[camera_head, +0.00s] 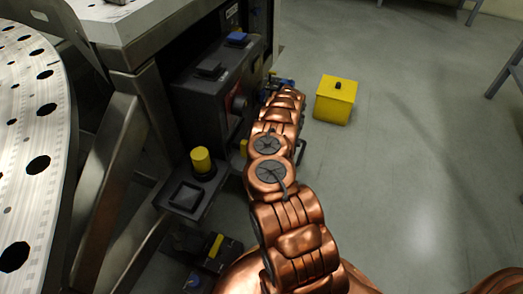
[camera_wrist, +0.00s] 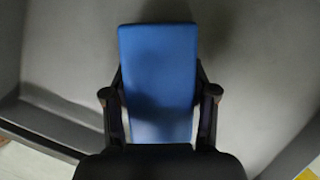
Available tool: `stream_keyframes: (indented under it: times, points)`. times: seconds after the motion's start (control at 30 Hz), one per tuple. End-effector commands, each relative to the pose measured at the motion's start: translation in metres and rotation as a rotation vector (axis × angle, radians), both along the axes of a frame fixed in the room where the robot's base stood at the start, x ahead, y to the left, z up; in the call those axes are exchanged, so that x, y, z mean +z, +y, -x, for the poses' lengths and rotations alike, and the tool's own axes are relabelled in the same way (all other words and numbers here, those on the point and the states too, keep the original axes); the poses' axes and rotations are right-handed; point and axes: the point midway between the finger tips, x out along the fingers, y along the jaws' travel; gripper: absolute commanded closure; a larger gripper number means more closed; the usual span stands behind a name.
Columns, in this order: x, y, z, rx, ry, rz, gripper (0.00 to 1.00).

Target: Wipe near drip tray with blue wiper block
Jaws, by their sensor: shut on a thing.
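In the wrist view, my gripper (camera_wrist: 158,92) is shut on the blue wiper block (camera_wrist: 157,45), with one black finger on each side. The block extends past the fingers over a smooth grey surface (camera_wrist: 70,60) with a raised edge at the lower left. I cannot tell whether the block touches this surface, or whether it is the near drip tray. In the head view, my copper arm hides most of the gripper; small dark and blue parts (camera_head: 283,81) show at its far end, beside the dark machine. I cannot single out the drip tray in the head view.
A yellow box (camera_head: 335,101) with a black knob stands on the floor right of my arm. A dark machine box (camera_head: 205,92), a yellow cylinder (camera_head: 202,161) on a dark bracket and a perforated round plate (camera_head: 30,130) lie left. The floor at right is open.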

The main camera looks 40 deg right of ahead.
Motion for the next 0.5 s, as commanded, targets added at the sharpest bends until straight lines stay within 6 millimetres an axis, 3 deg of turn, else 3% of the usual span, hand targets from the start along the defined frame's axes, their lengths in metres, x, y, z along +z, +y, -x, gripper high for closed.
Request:
stream_keyframes:
  times: [0.27, 0.5]
  points:
    - [-0.001, 0.001, 0.000, 0.000, 0.000, -0.001, 0.93]
    - [0.001, 0.015, 0.008, 0.001, 0.003, -0.004, 0.93]
